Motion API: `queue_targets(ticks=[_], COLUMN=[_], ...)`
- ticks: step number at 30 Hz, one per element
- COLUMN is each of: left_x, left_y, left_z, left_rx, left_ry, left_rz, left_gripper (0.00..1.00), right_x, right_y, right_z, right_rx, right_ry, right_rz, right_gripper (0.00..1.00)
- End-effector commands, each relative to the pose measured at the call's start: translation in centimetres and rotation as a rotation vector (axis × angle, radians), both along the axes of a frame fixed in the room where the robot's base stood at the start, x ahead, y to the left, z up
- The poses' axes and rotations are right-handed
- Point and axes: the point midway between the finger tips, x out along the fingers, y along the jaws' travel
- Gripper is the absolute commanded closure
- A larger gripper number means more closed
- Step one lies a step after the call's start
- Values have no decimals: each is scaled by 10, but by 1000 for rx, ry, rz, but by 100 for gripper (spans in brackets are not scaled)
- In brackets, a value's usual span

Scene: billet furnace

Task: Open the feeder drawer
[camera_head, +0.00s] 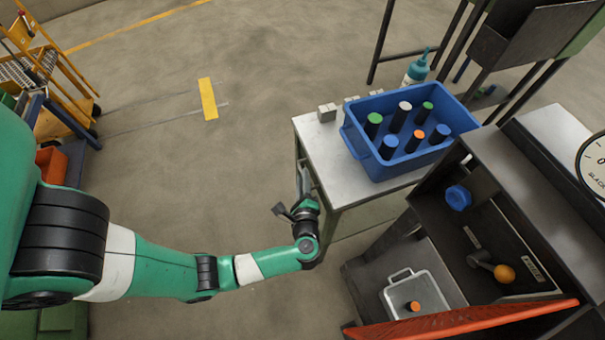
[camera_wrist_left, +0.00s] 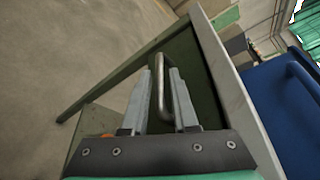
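The feeder drawer front (camera_wrist_left: 186,58) shows in the left wrist view as a dark green panel under the light table edge. A curved metal handle (camera_wrist_left: 161,82) stands out from it. My left gripper (camera_wrist_left: 158,82) is open, with one finger on each side of the handle and a visible gap on the left; contact with the right finger cannot be told. In the head view my left gripper (camera_head: 303,188) is at the left side of the work table (camera_head: 330,150); the drawer and handle are mostly hidden there. My right gripper is out of view.
A blue bin (camera_head: 410,163) with several colour-topped cylinders stands on the table. At the lower right is a dark furnace cabinet (camera_head: 482,160) with an orange-knobbed lever (camera_head: 503,273) and a tray (camera_head: 402,290).

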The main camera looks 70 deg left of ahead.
Motion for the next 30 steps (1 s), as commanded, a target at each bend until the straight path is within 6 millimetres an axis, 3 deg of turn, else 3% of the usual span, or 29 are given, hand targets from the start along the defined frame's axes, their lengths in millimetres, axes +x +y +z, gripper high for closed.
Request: queue_targets(ticks=[6, 14, 19, 30], left_x=[8, 9, 9, 9], left_y=[25, 27, 27, 27], left_z=[-7, -6, -6, -6], left_rx=[1, 0, -1, 1], left_ry=[0, 0, 0, 0], left_rz=[1, 0, -1, -1], left_gripper=[73, 73, 100, 100], right_x=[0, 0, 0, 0], right_y=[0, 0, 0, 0], right_z=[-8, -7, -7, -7], right_rx=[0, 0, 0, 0], right_ry=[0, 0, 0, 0], right_rz=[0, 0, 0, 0], right_gripper=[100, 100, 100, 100])
